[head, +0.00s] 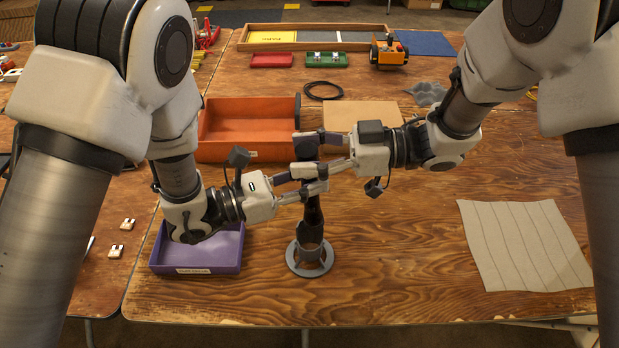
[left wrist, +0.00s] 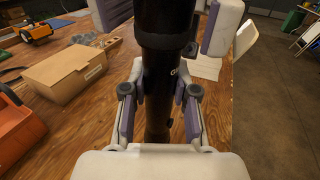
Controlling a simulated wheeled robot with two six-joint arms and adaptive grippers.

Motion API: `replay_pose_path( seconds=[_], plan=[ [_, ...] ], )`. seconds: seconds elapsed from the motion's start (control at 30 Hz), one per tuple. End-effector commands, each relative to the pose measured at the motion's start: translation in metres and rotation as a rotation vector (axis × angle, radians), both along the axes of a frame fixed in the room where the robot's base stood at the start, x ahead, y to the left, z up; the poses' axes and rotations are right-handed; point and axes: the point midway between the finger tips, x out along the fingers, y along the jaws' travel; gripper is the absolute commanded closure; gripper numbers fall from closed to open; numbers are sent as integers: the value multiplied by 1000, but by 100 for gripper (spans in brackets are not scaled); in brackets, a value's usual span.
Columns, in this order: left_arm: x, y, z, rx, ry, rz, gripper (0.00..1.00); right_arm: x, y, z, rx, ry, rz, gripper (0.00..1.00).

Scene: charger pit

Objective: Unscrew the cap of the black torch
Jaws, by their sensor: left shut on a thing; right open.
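The black torch (head: 313,212) stands upright, its lower end in a grey ring-based stand (head: 293,262) on the wooden table. My left gripper (head: 312,182) is shut on the torch's body, as the left wrist view also shows, with a finger on each side of the black barrel (left wrist: 160,85). The wider cap end of the torch (left wrist: 166,20) is above these fingers. My right gripper (head: 308,150) is open at the torch's upper end, its fingers on either side of it. In the head view the fingers hide much of the upper torch.
A purple tray (head: 235,262) lies left of the stand. An orange bin (head: 250,152) and a cardboard box (head: 362,112) stand behind. A pale ribbed cloth (head: 524,245) lies at the right. The table front right of the stand is clear.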

Motion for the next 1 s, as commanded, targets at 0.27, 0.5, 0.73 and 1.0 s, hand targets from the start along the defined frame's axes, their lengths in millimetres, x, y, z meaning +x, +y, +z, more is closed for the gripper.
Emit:
replay_pose_path(
  seconds=[0.27, 0.5, 0.73, 1.0],
  plan=[
    [0, 0, 0, -1, 0, 0, 100, -2, 1, -1, 0, -25, -387, 42],
    [0, 0, 0, -1, 0, 0, 100, 0, 1, 1, 6, -36, -436, 42],
    [0, 0, 0, -1, 0, -1, 100, 0, 1, 2, 6, -37, -434, 100],
    [-1, 0, 0, 0, -1, -4, 100, 3, 1, 2, 12, -33, -356, 99]
  ],
)
